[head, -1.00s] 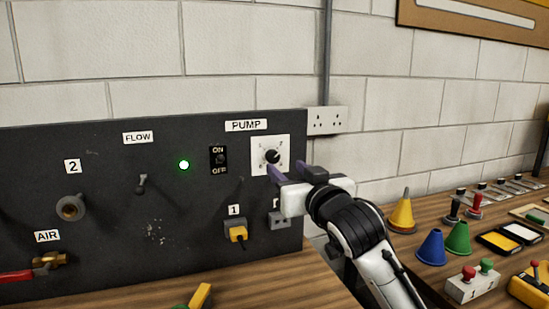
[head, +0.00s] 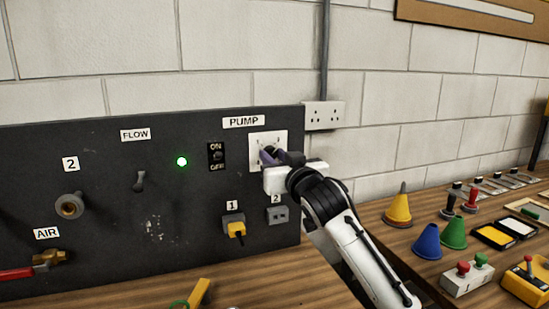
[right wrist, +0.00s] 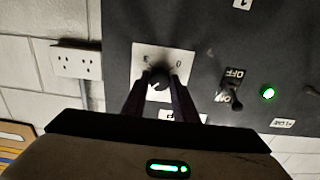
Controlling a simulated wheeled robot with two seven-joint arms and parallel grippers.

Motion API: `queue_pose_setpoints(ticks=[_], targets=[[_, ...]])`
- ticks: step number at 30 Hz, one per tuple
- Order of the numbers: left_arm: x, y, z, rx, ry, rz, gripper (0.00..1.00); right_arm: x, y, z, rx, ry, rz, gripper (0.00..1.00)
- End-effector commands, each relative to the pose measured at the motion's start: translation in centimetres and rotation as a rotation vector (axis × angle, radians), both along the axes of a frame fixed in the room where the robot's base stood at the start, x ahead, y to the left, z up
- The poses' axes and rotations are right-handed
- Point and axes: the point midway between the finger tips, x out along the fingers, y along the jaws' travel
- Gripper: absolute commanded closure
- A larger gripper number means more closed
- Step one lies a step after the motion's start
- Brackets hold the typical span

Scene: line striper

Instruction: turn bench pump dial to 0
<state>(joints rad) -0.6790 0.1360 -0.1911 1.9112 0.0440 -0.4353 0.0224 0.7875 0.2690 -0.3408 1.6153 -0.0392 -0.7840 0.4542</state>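The pump dial (head: 269,150) is a dark round knob on a white square plate, under the PUMP label on the dark panel. My right gripper (head: 279,157) is at the dial in the head view and partly covers it. In the right wrist view the knob (right wrist: 159,78) lies between the tips of my two dark fingers (right wrist: 158,88), one on each side. The fingers are parted, but I cannot tell whether they press on the knob. The dial's setting is not readable. My left gripper is not in view.
An ON/OFF switch (head: 217,156) and a lit green lamp (head: 182,161) are left of the dial. Below are a yellow plug (head: 236,229) and socket 2 (head: 277,214). A wall outlet (head: 324,115) is to the right. Cones (head: 398,208) stand on the bench at right.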

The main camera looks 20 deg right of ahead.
Motion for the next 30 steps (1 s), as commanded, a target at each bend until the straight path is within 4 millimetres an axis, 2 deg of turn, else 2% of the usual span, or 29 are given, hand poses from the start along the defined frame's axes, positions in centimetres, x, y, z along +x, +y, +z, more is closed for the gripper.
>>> queue_pose_setpoints(ticks=[1, 3, 4, 11, 17, 30], targets=[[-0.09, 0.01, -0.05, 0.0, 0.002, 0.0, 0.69, -0.01, 0.02, -0.02, 0.0, 0.0, 0.001, 0.84], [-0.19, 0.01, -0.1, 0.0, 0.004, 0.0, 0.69, -0.01, 0.01, -0.02, 0.0, 0.0, 0.0, 0.96], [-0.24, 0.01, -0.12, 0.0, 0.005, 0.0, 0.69, -0.02, 0.01, -0.03, 0.0, 0.0, 0.001, 0.96], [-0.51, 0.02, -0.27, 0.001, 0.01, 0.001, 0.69, -0.02, -0.01, -0.03, -0.021, 0.0, 0.0, 0.96], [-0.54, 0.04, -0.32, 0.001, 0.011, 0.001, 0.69, -0.02, -0.06, -0.04, -0.107, -0.003, 0.0, 0.96], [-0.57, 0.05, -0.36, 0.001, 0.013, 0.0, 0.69, -0.02, -0.14, -0.06, -0.492, -0.015, 0.0, 0.96]])
